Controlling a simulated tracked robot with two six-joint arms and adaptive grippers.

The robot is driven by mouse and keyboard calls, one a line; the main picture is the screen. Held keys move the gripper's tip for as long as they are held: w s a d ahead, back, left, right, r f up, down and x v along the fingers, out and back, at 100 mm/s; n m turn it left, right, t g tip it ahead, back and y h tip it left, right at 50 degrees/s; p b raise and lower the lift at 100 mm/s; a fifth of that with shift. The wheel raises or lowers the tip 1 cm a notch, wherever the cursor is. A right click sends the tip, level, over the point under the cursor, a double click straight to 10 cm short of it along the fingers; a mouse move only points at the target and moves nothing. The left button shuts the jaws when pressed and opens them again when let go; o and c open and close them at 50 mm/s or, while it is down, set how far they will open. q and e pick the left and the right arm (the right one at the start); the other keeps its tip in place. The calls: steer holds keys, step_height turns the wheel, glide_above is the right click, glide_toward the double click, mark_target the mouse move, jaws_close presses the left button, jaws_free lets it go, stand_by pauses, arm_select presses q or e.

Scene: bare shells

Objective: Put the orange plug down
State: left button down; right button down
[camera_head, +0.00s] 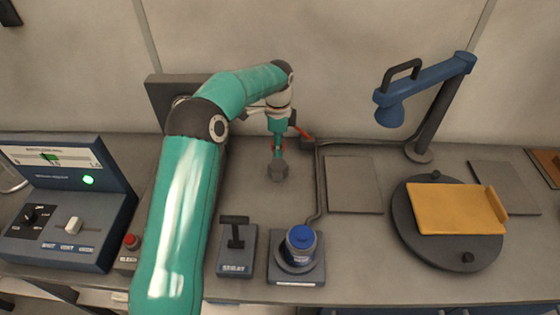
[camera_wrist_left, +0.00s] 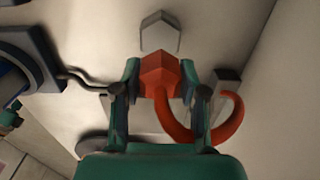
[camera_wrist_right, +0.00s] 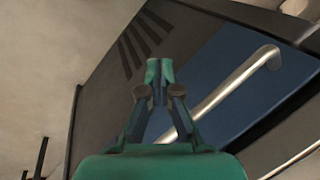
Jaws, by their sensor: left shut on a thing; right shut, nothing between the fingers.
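The orange plug (camera_wrist_left: 160,75) is between the fingers of my left gripper (camera_wrist_left: 158,88), which is shut on it. A thick orange cable (camera_wrist_left: 205,138) curves away from the plug to the right in the left wrist view. In the head view my left gripper (camera_head: 279,152) hangs over the middle of the bench, largely hiding the plug. A grey hexagonal piece (camera_head: 279,171) shows at its lower end. I cannot tell whether the plug touches the bench. My right gripper (camera_wrist_right: 158,82) is shut and empty, in front of a dark blue panel with a metal handle.
The bench holds a control box (camera_head: 65,235), a dark lever box (camera_head: 237,250), a blue-capped jar on a stand (camera_head: 301,245), a yellow tray on a dark turntable (camera_head: 457,208) and a blue lamp-like arm (camera_head: 430,85). A flat grey plate (camera_head: 353,184) lies right of my left gripper.

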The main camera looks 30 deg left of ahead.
arm_select(q)
steer(key=shift+s+d, duration=0.1)
steer(key=shift+s, duration=0.45)
steer(key=s+a+r+b, duration=0.2)
steer(key=s+r+b, duration=0.8)
steer(key=s, duration=0.4)
steer(key=f, duration=1.4)
steer(key=shift+w+d+f, duration=0.1)
steer(key=shift+d+f, duration=0.1)
steer(key=shift+f, duration=2.5)
